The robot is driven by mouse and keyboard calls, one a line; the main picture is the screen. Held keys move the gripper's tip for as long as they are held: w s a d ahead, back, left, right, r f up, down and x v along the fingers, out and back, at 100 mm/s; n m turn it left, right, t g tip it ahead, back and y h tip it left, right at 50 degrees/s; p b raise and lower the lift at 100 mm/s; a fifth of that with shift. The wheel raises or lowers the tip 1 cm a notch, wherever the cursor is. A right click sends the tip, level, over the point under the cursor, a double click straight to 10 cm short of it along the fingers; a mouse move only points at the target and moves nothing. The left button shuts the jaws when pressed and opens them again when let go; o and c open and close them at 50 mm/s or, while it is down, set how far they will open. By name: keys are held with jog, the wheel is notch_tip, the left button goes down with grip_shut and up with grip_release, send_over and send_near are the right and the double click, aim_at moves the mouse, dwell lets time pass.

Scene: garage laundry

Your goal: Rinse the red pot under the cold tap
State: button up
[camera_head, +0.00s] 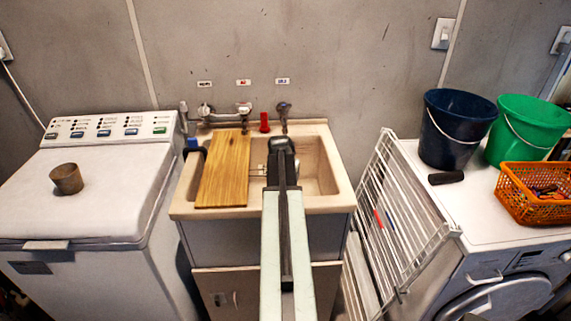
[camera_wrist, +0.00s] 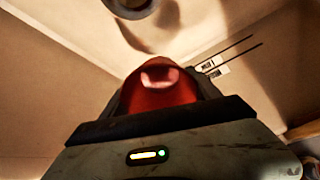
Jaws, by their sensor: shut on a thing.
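The red pot (camera_wrist: 160,90) is held in my gripper (camera_wrist: 160,115) in the wrist view, inside the pale sink. Its lower part is hidden behind the dark jaw edge. A round dark-rimmed spout end (camera_wrist: 130,5) shows above it, apart from the pot in the picture. In the head view, my arm reaches over the sink basin (camera_head: 317,175), and its dark end (camera_head: 282,150) hides the pot. I cannot see any water running.
A wooden board (camera_head: 223,170) covers the sink's left part. A white drying rack (camera_head: 395,215) leans at right. A brown cup (camera_head: 66,179) sits on the left washer.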

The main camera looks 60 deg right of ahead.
dwell(0.5)
jog(key=a+r+p, duration=0.1)
jog(key=s+a+r+p, duration=0.1)
jog(key=a+r, duration=0.1)
jog(key=s+a+r+p, duration=0.1)
jog(key=p, duration=0.1)
jog(key=shift+a+r, duration=0.15)
jog(key=shift+a, duration=0.2)
